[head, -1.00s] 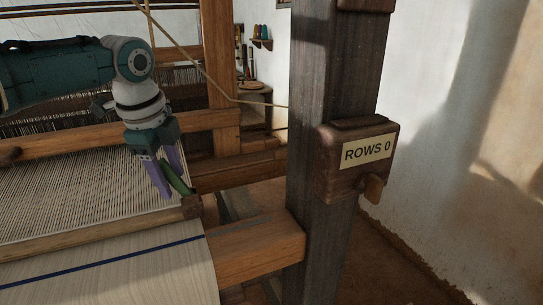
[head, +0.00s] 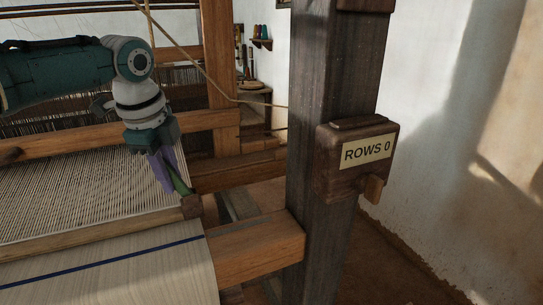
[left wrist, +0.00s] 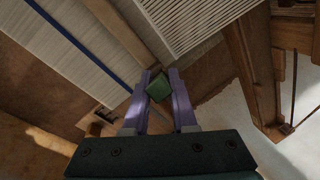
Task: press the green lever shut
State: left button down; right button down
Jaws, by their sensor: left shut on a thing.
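The green lever (head: 178,181) stands tilted at the right end of the wooden bar in front of the warp. It also shows in the left wrist view (left wrist: 159,88), between the two purple fingers. My left gripper (head: 170,172) reaches down over it from the left. In the left wrist view the left gripper (left wrist: 161,82) is shut on the lever, with a finger on either side. The lever's lower end is at a brown block (head: 191,206) at the bar's end. My right gripper is not in view.
White warp threads (head: 80,190) lie left of the lever. Cloth with a blue stripe (head: 110,275) is in front. A wooden beam (head: 255,250) runs to the post.

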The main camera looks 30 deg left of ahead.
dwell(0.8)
pick_arm(q)
jog(key=shift+s+a+f+t+h, duration=0.1)
jog(key=shift+s+a+t+h, duration=0.1)
jog(key=shift+s+t+h, duration=0.1)
jog(key=shift+s+a+f+t+h+p, duration=0.15)
jog(key=shift+f+t+h+p, duration=0.15)
jog(key=shift+t, duration=0.2)
jog(key=shift+s+a+f+t+h+b, duration=0.25)
jog(key=shift+f+t+h+b, duration=0.15)
jog(key=shift+t+h+b, duration=0.15)
jog(key=t+b, duration=0.1)
jog(key=b, duration=0.1)
jog(key=f+t+h+b, duration=0.1)
jog(key=b, duration=0.1)
jog(key=shift+s+a+n, duration=0.2)
jog(key=shift+s+n, duration=0.1)
jog(key=shift+t+h+b, duration=0.45)
jog(key=shift+b, duration=0.4)
jog(key=c, duration=0.7)
grip_release()
jog(key=shift+s, duration=0.1)
